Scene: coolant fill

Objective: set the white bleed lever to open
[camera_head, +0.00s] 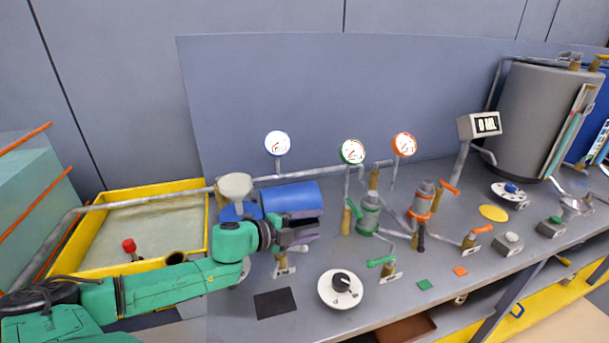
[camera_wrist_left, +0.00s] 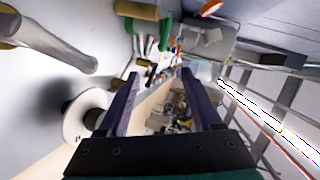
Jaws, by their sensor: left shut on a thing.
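My left gripper (camera_head: 300,237) reaches in from the left, low over the bench, at a small brass valve (camera_head: 281,260) with a pale label plate. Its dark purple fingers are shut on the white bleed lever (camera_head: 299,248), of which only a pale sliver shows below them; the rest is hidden. In the left wrist view the fingers of the left gripper (camera_wrist_left: 160,74) stand apart, and I cannot make out the lever between them. The lever's exact angle cannot be told. My right gripper is in neither view.
A round white dial (camera_head: 341,289) with a black knob and a green-lever valve (camera_head: 382,262) stand right of the gripper. A blue cylinder (camera_head: 292,197) and a white funnel (camera_head: 235,186) are behind it. A yellow-rimmed tray (camera_head: 207,225) is at left. A black square (camera_head: 275,303) lies flat in front.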

